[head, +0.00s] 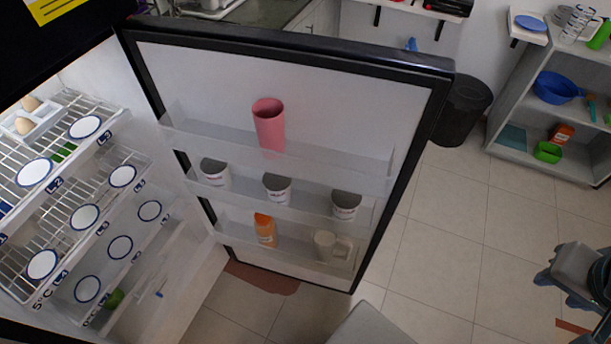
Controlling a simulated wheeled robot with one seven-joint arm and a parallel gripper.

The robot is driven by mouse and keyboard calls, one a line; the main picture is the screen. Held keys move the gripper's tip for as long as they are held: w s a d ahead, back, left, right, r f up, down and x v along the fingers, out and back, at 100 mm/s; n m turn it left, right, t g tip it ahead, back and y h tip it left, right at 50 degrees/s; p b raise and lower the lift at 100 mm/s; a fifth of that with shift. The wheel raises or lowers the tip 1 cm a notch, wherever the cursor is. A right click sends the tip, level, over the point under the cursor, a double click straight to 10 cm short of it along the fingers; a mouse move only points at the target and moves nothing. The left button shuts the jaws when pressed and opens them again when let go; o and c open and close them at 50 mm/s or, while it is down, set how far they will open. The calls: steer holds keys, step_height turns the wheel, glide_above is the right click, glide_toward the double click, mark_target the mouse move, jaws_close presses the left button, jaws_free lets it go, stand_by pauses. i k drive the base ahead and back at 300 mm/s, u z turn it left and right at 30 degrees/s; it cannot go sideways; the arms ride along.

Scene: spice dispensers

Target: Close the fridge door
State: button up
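The fridge door (300,75) stands wide open in the head view, with its white inner side facing me and a black frame around it. Its clear shelves hold a pink cup (268,122), several white tubs (277,190), an orange bottle (265,230) and a pale mug (330,246). The open fridge (200,262) is on the left, with wire shelves and round white labels. A dark blue-grey part at the lower right edge seems to be my gripper (560,290). It is well apart from the door, and its fingers are not clear.
Tiled floor (450,250) is clear right of the door. A black bin (462,108) stands behind the door's right edge. A grey shelf unit (530,158) is at the upper right. A reddish-brown patch (262,277) lies below the door.

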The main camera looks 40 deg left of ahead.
mark_target(360, 117)
steer(key=i, duration=3.4)
steer(key=u, duration=4.65)
steer(key=i, duration=0.5)
steer(key=z, duration=0.05)
